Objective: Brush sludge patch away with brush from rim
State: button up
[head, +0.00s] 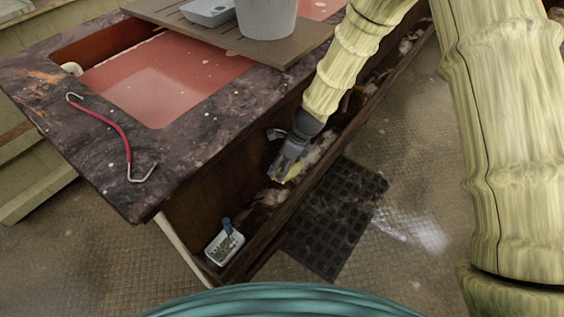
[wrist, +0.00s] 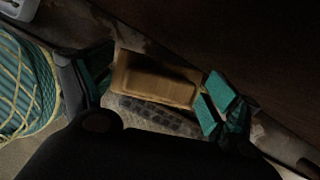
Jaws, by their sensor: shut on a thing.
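My gripper (head: 286,170) reaches down into the narrow trough (head: 208,205) along the side of the dark rim (head: 190,150). In the wrist view my gripper (wrist: 158,92) has its teal-padded fingers on either side of a tan, wood-like block (wrist: 155,78), which I take to be the brush. It is shut on this block. A yellowish bit of it (head: 297,169) shows by the fingertips in the head view. Its bristles are not clearly seen. Pale and brown smears (head: 270,197) lie in the trough just below the gripper; I cannot tell which is the sludge patch.
A white basket (head: 213,248) with a blue item stands at the trough's near end. A red hooked rod (head: 112,122) lies on the rim. A grey bucket (head: 266,20) and tray (head: 207,11) sit on a board over reddish liquid (head: 160,85). A black mat (head: 335,222) lies on the floor.

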jog(key=shift+f+b, duration=2.95)
jog(key=shift+b, duration=0.5)
jog(key=shift+f, duration=0.95)
jog(key=shift+w+d+r+p, duration=0.1)
jog(key=shift+w+d+p, duration=0.4)
jog(key=shift+w+p, duration=0.15)
jog(key=shift+w+d+r+p, duration=0.1)
jog(key=shift+w+d+p, duration=0.35)
jog(key=shift+w+p, duration=0.15)
jog(key=shift+w+d+f+p, duration=0.15)
jog(key=shift+w+d+p, duration=0.45)
jog(key=shift+w, duration=0.3)
jog(key=shift+w+d+f+p, duration=0.1)
jog(key=shift+w+d+p, duration=0.35)
jog(key=shift+w+d, duration=0.35)
jog(key=shift+w+d+r+p, duration=0.1)
jog(key=shift+w+d+p, duration=0.35)
jog(key=shift+w, duration=0.25)
jog(key=shift+w+d+r+p, duration=0.1)
jog(key=shift+w+d+p, duration=0.35)
jog(key=shift+w, duration=0.25)
jog(key=shift+w+d+f+p, duration=0.1)
jog(key=shift+w+d+p, duration=0.2)
jog(key=shift+w+d, duration=0.5)
jog(key=shift+w+d+f+p, duration=0.1)
jog(key=shift+w+d+p, duration=0.25)
jog(key=shift+w, duration=0.6)
jog(key=shift+d, duration=0.1)
